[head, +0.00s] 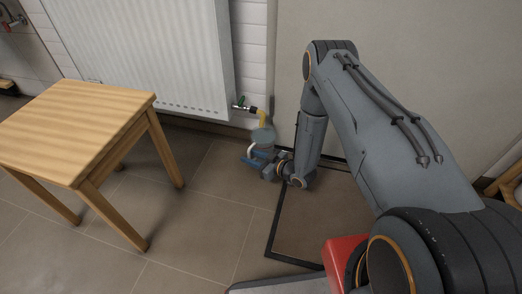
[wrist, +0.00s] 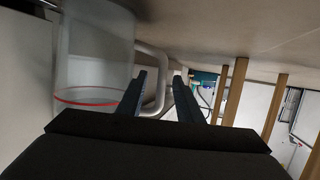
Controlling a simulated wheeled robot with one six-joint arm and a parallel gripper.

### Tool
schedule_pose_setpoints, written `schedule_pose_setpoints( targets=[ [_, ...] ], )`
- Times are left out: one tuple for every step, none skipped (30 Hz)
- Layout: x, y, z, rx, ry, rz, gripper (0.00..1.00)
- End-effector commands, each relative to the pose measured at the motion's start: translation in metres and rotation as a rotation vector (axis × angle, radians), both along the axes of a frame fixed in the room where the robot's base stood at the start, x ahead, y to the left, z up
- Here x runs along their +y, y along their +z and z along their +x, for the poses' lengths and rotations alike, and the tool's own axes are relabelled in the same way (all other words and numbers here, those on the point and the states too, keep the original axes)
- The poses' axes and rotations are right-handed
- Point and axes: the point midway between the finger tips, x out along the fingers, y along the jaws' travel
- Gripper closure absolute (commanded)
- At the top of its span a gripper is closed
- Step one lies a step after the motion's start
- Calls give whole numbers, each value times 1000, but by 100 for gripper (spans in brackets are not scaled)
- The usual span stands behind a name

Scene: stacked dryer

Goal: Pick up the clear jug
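The clear jug (head: 264,136) stands low by the radiator's lower right corner in the head view, partly hidden by my gripper (head: 256,161). In the wrist view the jug (wrist: 92,60) fills the left side, a transparent body with a red line around it. Its pale looped handle (wrist: 163,76) reaches between the two dark fingers of my gripper (wrist: 161,78), and the left finger covers part of it. The fingers are apart, with a gap at the handle. I cannot tell whether either finger touches it.
A wooden table (head: 75,128) stands to the left, with open tiled floor (head: 205,215) between it and my arm. A white radiator (head: 145,50) with a yellow pipe (head: 262,118) is just behind the jug. A dark-framed floor mat (head: 315,225) lies nearer.

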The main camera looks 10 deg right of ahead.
Motion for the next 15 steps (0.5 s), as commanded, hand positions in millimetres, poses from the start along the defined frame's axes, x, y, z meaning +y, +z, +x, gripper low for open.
schedule_pose_setpoints(
  targets=[
    [3, -2, 3, 0, 1, 0, 67],
    [5, -3, 5, -1, 2, -1, 67],
    [8, -5, 7, -2, 2, 0, 67],
    [10, -7, 10, -2, 2, 0, 67],
    [13, -8, 12, -2, 2, 0, 67],
    [16, -10, 15, -2, 2, 0, 67],
    [18, -12, 17, -2, 3, 0, 67],
    [21, -13, 19, -1, 2, 0, 67],
    [26, -15, 24, -2, 3, 0, 67],
    [28, -16, 26, -1, 1, 0, 67],
    [30, -16, 28, 0, 1, 0, 67],
    [32, -17, 30, -1, 0, -1, 67],
    [32, -17, 31, 0, 0, -1, 67],
    [33, -17, 31, 1, 0, -1, 67],
    [33, -16, 31, 1, 0, -1, 67]
  ],
)
